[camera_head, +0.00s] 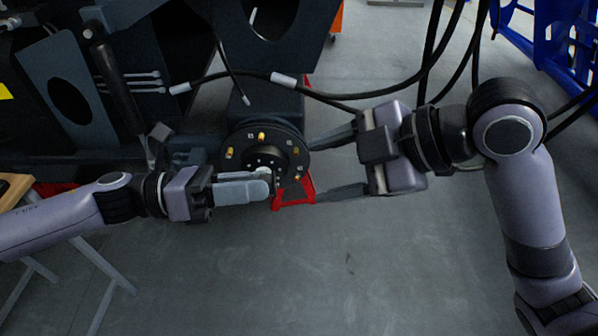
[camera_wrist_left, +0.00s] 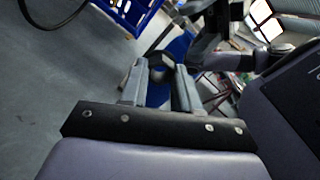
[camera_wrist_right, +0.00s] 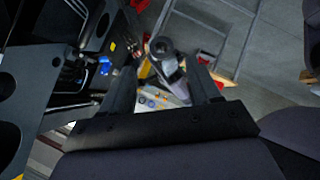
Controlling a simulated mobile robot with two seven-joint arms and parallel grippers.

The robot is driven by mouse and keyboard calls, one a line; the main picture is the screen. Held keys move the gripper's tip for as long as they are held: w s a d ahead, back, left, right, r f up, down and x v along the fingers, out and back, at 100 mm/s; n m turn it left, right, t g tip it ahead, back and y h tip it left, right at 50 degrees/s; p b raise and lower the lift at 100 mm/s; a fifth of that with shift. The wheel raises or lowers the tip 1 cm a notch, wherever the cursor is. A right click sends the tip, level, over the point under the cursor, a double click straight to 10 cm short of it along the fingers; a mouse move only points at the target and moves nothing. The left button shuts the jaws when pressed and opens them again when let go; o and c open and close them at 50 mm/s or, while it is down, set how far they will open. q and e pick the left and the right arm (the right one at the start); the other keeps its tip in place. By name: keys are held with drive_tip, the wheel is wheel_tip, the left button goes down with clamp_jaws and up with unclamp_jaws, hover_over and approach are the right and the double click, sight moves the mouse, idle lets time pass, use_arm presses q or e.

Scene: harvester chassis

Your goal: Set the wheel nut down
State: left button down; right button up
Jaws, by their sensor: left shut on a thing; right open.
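The wheel nut shows as a small dark ring (camera_wrist_right: 161,46) in the right wrist view, at the tips of my left gripper. In the left wrist view the dark nut (camera_wrist_left: 160,63) sits between the fingertips. In the head view my left gripper (camera_head: 266,182) is shut on it, and the fingers mostly hide it. The gripper is in front of the lower part of the round black hub (camera_head: 240,143), which has several brass studs. My right gripper (camera_head: 302,172) is open and empty to the right, its fingers pointing left toward the hub and apart from the nut.
A red stand (camera_head: 305,188) is below the hub. The dark chassis (camera_head: 190,40) fills the upper left, with cables hanging at upper right. A wooden table edge (camera_head: 14,190) shows at far left. A blue rack (camera_head: 560,35) stands at upper right. The floor in front is clear.

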sight(269, 179)
drive_tip(key=x, duration=0.7)
drive_tip(key=shift+a, duration=0.15)
drive_tip(key=shift+w+f, duration=0.1)
drive_tip(key=shift+c, duration=0.3)
drive_tip(key=c, duration=1)
use_arm(q)
drive_tip(key=c, duration=0.7)
unclamp_jaws()
drive_tip(key=shift+c, duration=0.2)
use_arm(e)
clamp_jaws()
use_arm(q)
drive_tip(key=shift+a, duration=0.1)
